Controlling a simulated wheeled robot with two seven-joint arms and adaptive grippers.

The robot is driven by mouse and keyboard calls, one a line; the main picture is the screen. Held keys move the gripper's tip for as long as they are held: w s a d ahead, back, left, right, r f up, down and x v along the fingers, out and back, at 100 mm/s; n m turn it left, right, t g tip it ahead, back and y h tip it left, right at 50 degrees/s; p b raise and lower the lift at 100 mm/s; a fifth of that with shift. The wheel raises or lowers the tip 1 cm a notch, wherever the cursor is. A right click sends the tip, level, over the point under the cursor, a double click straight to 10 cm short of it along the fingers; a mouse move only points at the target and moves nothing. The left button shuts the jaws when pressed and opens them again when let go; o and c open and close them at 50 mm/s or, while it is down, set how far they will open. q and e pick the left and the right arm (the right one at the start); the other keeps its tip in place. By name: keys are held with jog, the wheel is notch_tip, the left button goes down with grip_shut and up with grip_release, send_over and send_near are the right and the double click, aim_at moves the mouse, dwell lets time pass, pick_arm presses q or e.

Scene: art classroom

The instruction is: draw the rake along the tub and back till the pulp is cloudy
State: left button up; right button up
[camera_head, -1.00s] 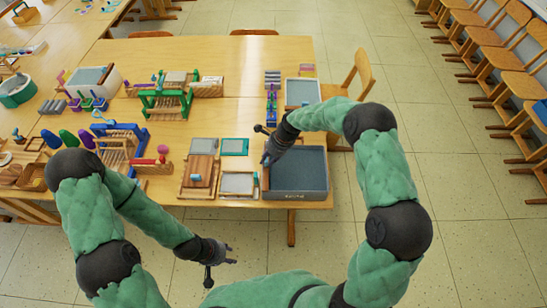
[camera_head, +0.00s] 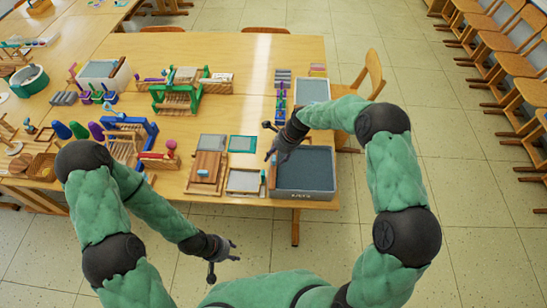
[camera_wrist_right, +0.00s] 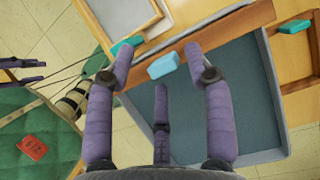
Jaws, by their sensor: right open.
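The tub (camera_head: 334,180) is a grey rectangular basin at the table's front right, with a flat blue-grey surface inside. It also shows in the right wrist view (camera_wrist_right: 262,100). A wooden bar, seemingly the rake (camera_wrist_right: 222,32), lies along the tub's left edge, with a light blue block (camera_wrist_right: 163,65) on it. My right gripper (camera_wrist_right: 160,50) is open over the bar; the blue block shows between its spread fingertips, and I see no clear contact. In the head view my right gripper (camera_head: 274,150) hides part of the tub's left side. My left gripper (camera_head: 232,250) is open and empty, in front of the table.
Framed screens (camera_head: 245,181) and a wooden press board (camera_head: 207,168) stand left of the tub. A second, paler tray (camera_head: 312,90) stands behind it.

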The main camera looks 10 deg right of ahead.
jog(key=v, duration=1)
jog(key=shift+r, duration=0.25)
jog(key=shift+d, duration=0.1)
